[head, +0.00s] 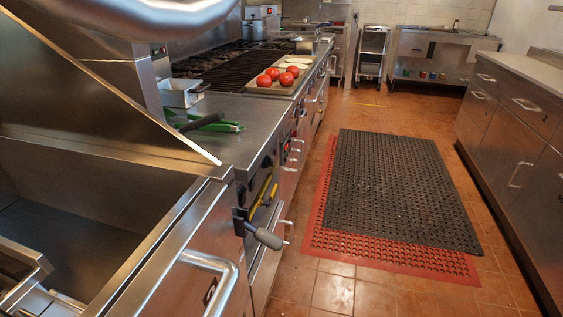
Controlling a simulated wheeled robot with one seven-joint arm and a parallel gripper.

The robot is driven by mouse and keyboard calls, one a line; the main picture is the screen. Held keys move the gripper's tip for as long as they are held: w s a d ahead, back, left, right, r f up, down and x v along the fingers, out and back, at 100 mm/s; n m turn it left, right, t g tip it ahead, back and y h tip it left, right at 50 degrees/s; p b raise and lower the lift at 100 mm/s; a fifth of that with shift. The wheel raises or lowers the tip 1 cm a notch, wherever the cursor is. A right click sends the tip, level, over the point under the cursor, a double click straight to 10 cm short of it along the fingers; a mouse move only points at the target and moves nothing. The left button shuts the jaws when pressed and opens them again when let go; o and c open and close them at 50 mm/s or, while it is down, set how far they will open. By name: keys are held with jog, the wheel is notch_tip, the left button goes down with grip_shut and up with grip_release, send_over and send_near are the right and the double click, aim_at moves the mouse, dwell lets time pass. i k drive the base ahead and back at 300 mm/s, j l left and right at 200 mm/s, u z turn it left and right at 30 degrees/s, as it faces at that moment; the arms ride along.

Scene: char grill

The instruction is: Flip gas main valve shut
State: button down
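A yellow lever (261,192) shows on the front face of the cooking line, below the control panel. A second, smaller yellow piece (274,191) is just to its right. I take these yellow parts to be the gas valve, but they are small and I cannot tell whether it is open or shut. A grey-handled lever (266,238) sticks out to the right just below them, from a dark bracket. My gripper is not in view, so its place relative to the valve does not show.
A steel basin (60,215) fills the left foreground, with a bar handle (222,265) on its front. Tomatoes (283,76) and a green-handled tool (218,126) lie on the line. Black mat (400,185) and red mat (390,252) cover the aisle floor. Steel cabinets (512,150) bound the right.

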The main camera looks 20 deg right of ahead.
aim_at(266, 203)
jog(key=i+l+z, duration=0.15)
jog(key=i+z, duration=0.9)
jog(key=i, duration=0.2)
jog(key=i+l+u, duration=0.15)
jog(key=i+u, duration=0.15)
jog(key=i, duration=0.25)
jog(key=i+u, duration=0.1)
jog(key=u, duration=0.25)
jog(key=l+u, duration=0.15)
jog(key=u, duration=0.15)
jog(key=i+l+u, duration=0.1)
jog(key=u, duration=0.25)
